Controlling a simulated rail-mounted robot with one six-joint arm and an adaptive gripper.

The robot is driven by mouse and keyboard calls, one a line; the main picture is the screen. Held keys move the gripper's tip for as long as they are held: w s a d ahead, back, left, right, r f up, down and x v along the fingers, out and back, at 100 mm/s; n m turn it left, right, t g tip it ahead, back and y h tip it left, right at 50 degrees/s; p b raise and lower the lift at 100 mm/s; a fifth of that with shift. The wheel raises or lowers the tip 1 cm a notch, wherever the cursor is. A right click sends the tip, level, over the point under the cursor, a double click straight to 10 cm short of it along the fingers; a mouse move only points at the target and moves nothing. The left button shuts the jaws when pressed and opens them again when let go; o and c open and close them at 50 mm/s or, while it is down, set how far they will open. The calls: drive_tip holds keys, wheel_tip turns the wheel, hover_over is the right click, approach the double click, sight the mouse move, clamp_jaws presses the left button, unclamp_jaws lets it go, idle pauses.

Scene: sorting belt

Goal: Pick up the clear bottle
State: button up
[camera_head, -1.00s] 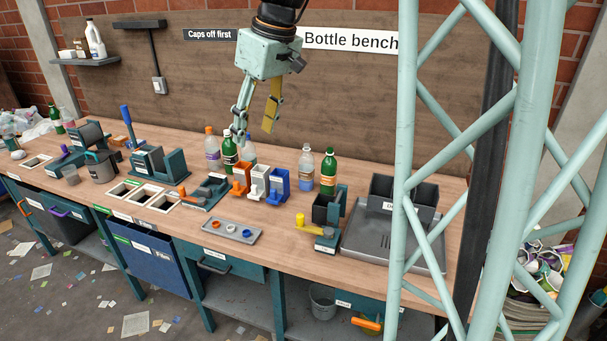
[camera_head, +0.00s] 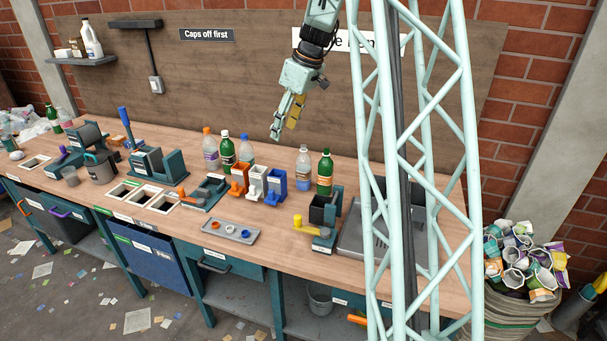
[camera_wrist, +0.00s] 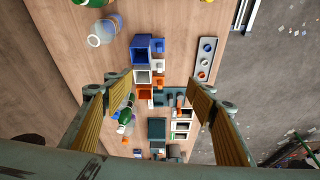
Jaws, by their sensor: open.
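Several bottles stand upright on the bench. My gripper (camera_head: 284,121) is open and empty, above the bench behind the coloured holders. In the wrist view my gripper (camera_wrist: 160,82) points down with fingers wide apart; the bluish clear bottle (camera_wrist: 106,30) lies up and left of them.
Orange, white and blue holders (camera_head: 278,186) stand in front of the bottles. My lattice column blocks part of the right side.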

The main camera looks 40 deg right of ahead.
drive_tip(key=n+p, duration=0.1)
drive_tip(key=p, duration=0.2)
approach(308, 156)
drive_tip(key=shift+d+f+t, duration=0.1)
drive_tip(key=shift+f+t, duration=0.2)
drive_tip(key=shift+f, duration=0.1)
drive_tip(key=shift+f, duration=0.15)
drive_tip(key=shift+x, duration=4.2)
drive_tip(key=shift+a+p+x, duration=0.15)
drive_tip(key=shift+x, duration=1.15)
drive_tip(key=shift+a+p+x, duration=0.15)
drive_tip(key=shift+x, duration=1.15)
drive_tip(key=shift+c, duration=0.7)
drive_tip(key=c, duration=1.1)
